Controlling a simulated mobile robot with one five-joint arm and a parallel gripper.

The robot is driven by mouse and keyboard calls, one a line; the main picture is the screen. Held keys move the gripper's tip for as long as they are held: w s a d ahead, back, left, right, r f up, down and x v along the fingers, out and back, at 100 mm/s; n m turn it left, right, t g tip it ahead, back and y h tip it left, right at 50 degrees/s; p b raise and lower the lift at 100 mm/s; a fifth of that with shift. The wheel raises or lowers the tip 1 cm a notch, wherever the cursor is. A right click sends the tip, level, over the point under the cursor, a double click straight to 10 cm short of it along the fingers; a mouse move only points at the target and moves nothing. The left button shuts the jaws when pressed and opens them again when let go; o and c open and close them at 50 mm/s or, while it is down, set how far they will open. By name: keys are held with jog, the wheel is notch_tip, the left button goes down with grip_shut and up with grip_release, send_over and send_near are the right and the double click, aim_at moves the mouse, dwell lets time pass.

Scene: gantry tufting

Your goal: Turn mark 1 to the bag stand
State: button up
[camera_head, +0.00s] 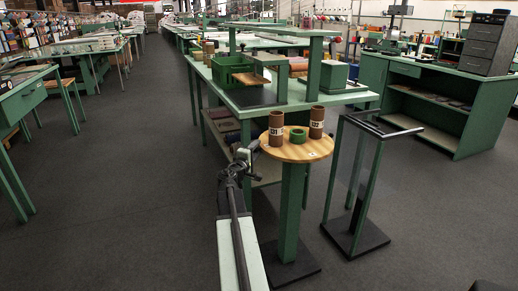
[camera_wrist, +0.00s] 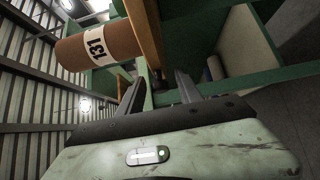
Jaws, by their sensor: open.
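A round wooden top (camera_head: 291,151) sits on a green pedestal. It holds two brown tubes with number labels, a left tube (camera_head: 276,128) and a right tube (camera_head: 317,122), with a green ring (camera_head: 298,134) between them. Small pale marks lie near its rim; I cannot read which is mark 1. The bag stand (camera_head: 352,190), an open green frame with a dark top, stands right of the pedestal. My gripper (camera_head: 249,152) is open at the top's left edge. In the wrist view my gripper (camera_wrist: 158,90) points toward the wooden edge (camera_wrist: 146,30); I cannot tell whether they touch.
A green workbench (camera_head: 262,97) with a green box (camera_head: 334,77) stands close behind the round top. A green cabinet (camera_head: 440,105) is at the right. Open floor (camera_head: 120,200) lies left. The wrist view shows a tube labelled 131 (camera_wrist: 98,45) close by.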

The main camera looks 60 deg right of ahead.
jog(key=d, duration=0.2)
jog(key=shift+w+d, duration=0.2)
jog(key=shift+d, duration=0.15)
jog(key=shift+c, duration=0.3)
grip_shut()
dwell(0.8)
